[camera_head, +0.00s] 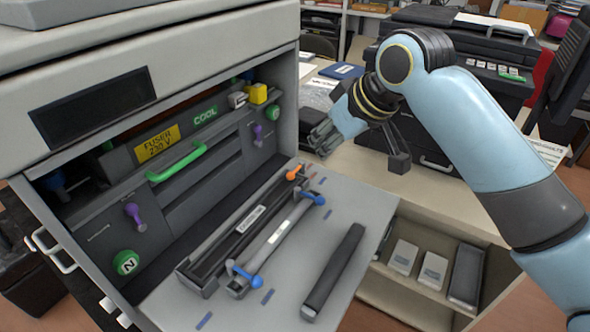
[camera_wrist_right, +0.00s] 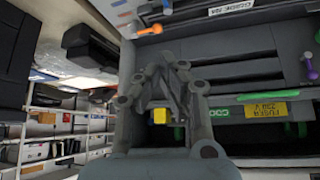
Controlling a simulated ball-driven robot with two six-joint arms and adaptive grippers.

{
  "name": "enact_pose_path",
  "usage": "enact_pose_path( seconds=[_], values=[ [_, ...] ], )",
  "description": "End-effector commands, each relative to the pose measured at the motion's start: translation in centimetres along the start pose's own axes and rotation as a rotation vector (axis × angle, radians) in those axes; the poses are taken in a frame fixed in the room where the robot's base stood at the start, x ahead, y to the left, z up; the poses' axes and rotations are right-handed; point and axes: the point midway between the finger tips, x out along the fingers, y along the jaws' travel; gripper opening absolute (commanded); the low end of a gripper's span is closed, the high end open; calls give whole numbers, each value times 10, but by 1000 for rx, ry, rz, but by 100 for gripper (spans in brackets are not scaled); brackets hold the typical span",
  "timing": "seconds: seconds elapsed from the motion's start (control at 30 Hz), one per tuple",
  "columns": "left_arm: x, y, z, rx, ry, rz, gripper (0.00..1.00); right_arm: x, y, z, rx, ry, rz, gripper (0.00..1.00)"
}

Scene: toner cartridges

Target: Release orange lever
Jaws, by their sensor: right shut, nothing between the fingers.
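The orange lever (camera_head: 295,172) sits at the far end of a long dark cartridge (camera_head: 240,230) on the printer's lowered door. It also shows in the wrist view (camera_wrist_right: 149,30), beyond my fingertips. My right gripper (camera_head: 322,138) is shut and empty, above and beyond the lever in the head view, apart from it. In the wrist view its fingers (camera_wrist_right: 172,66) are together. My left gripper is not in view.
The lowered door (camera_head: 340,225) also carries a grey bar with blue levers (camera_head: 245,276) and a loose dark cartridge (camera_head: 334,270). The open printer bay behind has purple levers (camera_head: 135,215) and a green handle (camera_head: 176,163). A shelf (camera_head: 410,302) with boxes stands at right.

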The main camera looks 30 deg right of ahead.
Motion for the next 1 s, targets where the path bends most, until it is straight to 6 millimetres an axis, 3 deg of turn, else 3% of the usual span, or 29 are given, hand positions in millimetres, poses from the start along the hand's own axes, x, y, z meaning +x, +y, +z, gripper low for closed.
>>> enact_pose_path(
  seconds=[0.17,0.63,0.8,1.0],
  values=[
    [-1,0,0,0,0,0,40,19,-1,0,3,-2,-2,0],
    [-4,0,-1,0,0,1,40,113,-1,0,1,-3,-1,0],
    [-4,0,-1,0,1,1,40,132,0,1,1,-2,0,0],
    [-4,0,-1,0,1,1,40,138,0,0,-1,0,1,0]
  ],
)
